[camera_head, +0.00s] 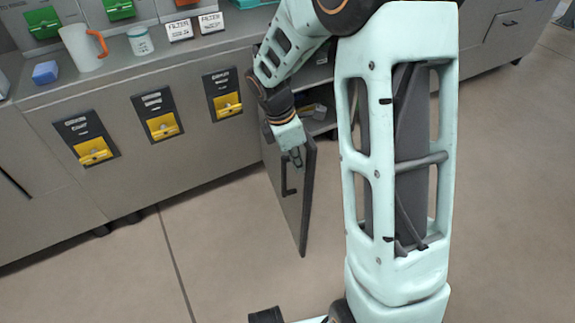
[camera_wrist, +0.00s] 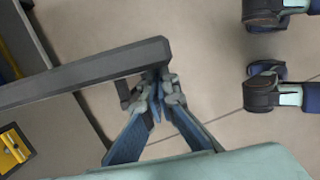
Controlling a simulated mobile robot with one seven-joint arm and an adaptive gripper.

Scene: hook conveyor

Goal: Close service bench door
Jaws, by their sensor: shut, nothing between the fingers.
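The service bench door (camera_head: 290,187) is a grey panel with a dark edge and a black handle (camera_head: 287,178). It stands open, swung out from the bench front. In the wrist view the door's dark top edge (camera_wrist: 85,72) runs across the left half. My gripper (camera_head: 294,158) is shut and empty, at the upper part of the door near the handle. In the wrist view my gripper (camera_wrist: 157,88) is right by the free end of the door's top edge; I cannot tell whether it touches.
The open compartment (camera_head: 317,115) shows shelves with small items, partly hidden by my arm. The bench front (camera_head: 190,155) carries several yellow-latched panels. A white pitcher (camera_head: 83,48) and a blue block (camera_head: 45,72) stand on the bench top. The floor (camera_head: 215,250) before the bench is clear.

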